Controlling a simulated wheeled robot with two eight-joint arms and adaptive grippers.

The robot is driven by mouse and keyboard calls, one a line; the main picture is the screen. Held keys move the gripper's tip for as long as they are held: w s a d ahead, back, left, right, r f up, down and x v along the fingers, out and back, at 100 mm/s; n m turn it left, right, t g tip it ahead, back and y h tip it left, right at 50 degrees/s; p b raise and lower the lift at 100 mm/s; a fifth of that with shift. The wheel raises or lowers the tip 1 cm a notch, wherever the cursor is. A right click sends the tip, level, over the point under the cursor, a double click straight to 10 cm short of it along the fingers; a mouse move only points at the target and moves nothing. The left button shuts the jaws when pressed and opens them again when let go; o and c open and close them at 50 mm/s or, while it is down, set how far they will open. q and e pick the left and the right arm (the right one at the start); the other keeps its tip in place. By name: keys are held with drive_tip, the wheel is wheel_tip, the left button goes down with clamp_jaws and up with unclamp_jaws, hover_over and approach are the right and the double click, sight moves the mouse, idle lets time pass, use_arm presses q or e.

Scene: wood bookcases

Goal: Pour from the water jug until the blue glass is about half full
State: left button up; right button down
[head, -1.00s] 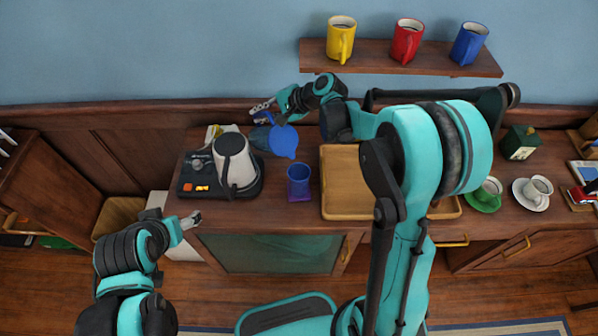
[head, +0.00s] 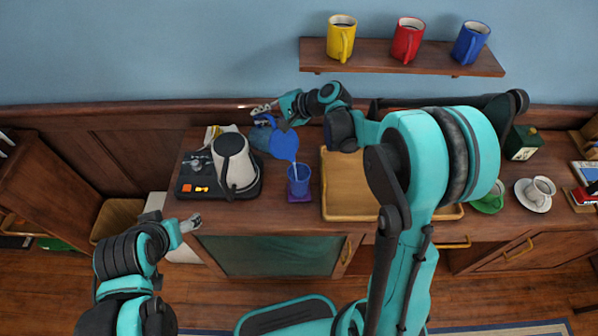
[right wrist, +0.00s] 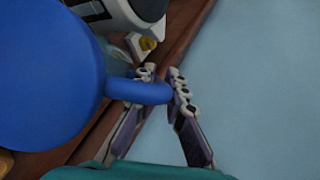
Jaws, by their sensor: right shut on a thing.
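The blue water jug (head: 281,145) is tilted in the air over the counter, its mouth toward the blue glass. My right gripper (head: 264,112) is shut on its handle, which also shows between the fingers in the right wrist view (right wrist: 150,92). A thin pale stream runs from the jug down into the blue glass (head: 299,183). The glass stands upright on a small purple coaster (head: 299,198). The level inside the glass is too small to tell. My left gripper (head: 192,223) is at the counter's front left edge, away from the jug and glass; its opening is unclear.
A kettle (head: 236,165) on a dark base stands left of the jug. A wooden tray (head: 345,205) lies right of the glass. Yellow, red and blue mugs stand on a wall shelf (head: 385,61) above. A green cup and a white cup (head: 541,188) are at the right.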

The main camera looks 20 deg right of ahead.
drive_tip(key=shift+s+d+r+t+y, duration=0.15)
drive_tip(key=shift+s+r+t+y, duration=0.2)
drive_tip(key=shift+r, duration=0.2)
idle(2.1)
